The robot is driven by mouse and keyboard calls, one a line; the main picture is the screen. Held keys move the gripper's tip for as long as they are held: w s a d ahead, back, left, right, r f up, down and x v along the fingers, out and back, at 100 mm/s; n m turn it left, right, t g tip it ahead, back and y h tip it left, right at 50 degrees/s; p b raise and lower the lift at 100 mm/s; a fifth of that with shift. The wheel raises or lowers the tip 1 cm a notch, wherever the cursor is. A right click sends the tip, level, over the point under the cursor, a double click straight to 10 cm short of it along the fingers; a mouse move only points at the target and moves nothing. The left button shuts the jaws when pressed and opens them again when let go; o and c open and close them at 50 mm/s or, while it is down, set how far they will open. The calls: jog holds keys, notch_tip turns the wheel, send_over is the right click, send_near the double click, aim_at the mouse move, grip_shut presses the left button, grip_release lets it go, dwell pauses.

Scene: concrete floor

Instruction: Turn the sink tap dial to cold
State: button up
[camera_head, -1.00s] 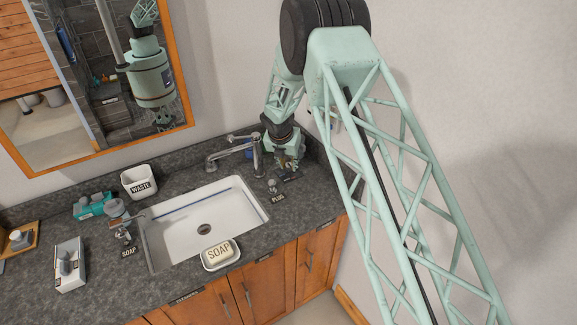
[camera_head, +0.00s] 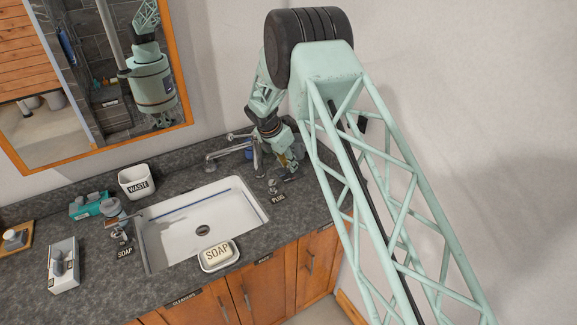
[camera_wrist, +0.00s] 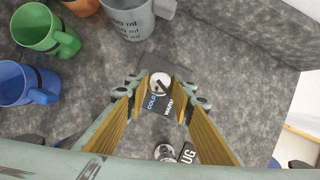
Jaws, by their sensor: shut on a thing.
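The tap dial (camera_wrist: 160,83) is a small white knob with a dark pointer, on a dark plate (camera_wrist: 150,62) with COLD and WARM labels. The pointer leans to the upper right in the wrist view. My gripper (camera_wrist: 161,94) has one yellow-padded finger on each side of the dial and is shut on it. In the head view my gripper (camera_head: 289,168) is at the counter right of the sink tap (camera_head: 232,150), and the dial is hidden there. The white sink (camera_head: 203,218) is left of my gripper.
A plug knob (camera_head: 272,186) stands just in front of my gripper. A green mug (camera_wrist: 40,30), a blue mug (camera_wrist: 25,84) and a grey jug (camera_wrist: 133,14) stand near the dial. A soap dish (camera_head: 219,264) sits at the sink's front. A wall is close on the right.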

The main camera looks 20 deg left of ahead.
dwell(0.4)
jog(key=o, duration=0.8)
jog(key=shift+o, duration=0.2)
jog(key=shift+r, duration=0.1)
jog(key=v, duration=1.1)
jog(key=shift+s+r, duration=0.2)
jog(key=shift+r, duration=0.15)
jog(key=shift+a, duration=0.1)
